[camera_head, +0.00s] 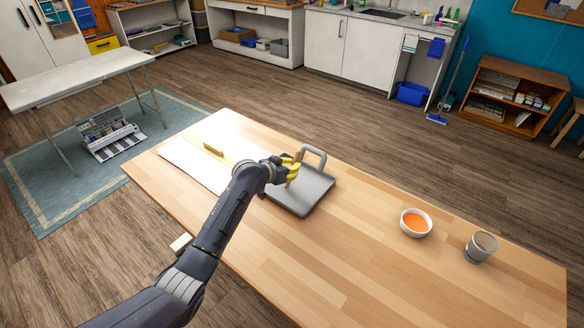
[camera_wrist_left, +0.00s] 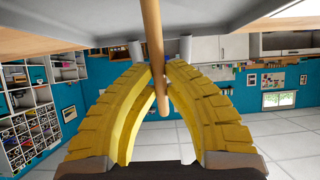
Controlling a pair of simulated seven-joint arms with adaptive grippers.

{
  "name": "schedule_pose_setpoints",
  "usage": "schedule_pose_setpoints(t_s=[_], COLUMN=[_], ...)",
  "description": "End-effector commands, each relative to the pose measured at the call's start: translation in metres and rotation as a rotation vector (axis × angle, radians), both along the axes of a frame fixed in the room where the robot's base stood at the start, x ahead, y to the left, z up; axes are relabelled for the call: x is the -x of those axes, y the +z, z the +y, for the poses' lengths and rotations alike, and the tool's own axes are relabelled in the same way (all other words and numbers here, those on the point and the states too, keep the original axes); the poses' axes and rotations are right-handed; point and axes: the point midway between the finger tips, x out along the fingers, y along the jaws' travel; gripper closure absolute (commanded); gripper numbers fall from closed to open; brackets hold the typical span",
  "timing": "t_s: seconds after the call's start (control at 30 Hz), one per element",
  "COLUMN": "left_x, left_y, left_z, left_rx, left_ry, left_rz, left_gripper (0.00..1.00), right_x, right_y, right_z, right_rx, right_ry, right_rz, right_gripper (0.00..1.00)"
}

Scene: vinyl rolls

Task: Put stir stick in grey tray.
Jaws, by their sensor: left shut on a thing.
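The stir stick (camera_wrist_left: 153,40) is a thin light-brown rod in the left wrist view. My left gripper (camera_wrist_left: 161,84) has its ridged yellow fingers closed around it, and one rounded stick end sticks out between the fingers. In the head view my left gripper (camera_head: 292,170) is over the upper left part of the grey tray (camera_head: 312,194), near its raised grey handle. My right gripper is not in view.
A white sheet (camera_head: 190,165) with a wooden-handled tool (camera_head: 213,150) lies left of the tray. The wooden table (camera_head: 350,245) is clear between tray and bowl.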

Motion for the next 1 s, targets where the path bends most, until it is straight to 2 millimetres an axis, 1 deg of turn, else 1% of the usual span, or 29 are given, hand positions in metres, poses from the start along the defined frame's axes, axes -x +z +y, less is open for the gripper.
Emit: schedule_pose_setpoints(t_s=[0.13, 0.17, 0.33, 0.57, 0.67, 0.83, 1.0], left_x=[0.000, 0.000, 0.000, 0.000, 0.000, 0.010, 0.028], left_y=[-0.003, -0.003, -0.002, -0.002, 0.002, 0.008, 0.020], left_z=[0.000, 0.000, 0.000, 0.000, 0.000, 0.008, 0.022], left_rx=[0.000, 0.000, 0.000, 0.000, 0.001, 0.000, -0.001], left_ry=[0.000, 0.000, 0.000, 0.000, 0.000, 0.000, 0.000], left_rz=[0.000, 0.000, 0.000, 0.000, -0.001, -0.001, -0.002], left_gripper=[1.00, 0.88, 0.68, 0.68, 0.68, 0.68, 0.68], right_x=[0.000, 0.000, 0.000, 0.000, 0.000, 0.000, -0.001], right_y=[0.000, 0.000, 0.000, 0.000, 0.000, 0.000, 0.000], right_z=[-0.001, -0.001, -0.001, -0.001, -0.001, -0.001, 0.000], right_rx=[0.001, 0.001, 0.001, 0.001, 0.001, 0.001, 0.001], right_ry=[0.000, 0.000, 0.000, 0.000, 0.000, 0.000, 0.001], right_rz=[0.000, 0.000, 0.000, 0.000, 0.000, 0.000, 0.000], right_gripper=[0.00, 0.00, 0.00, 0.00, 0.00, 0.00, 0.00])
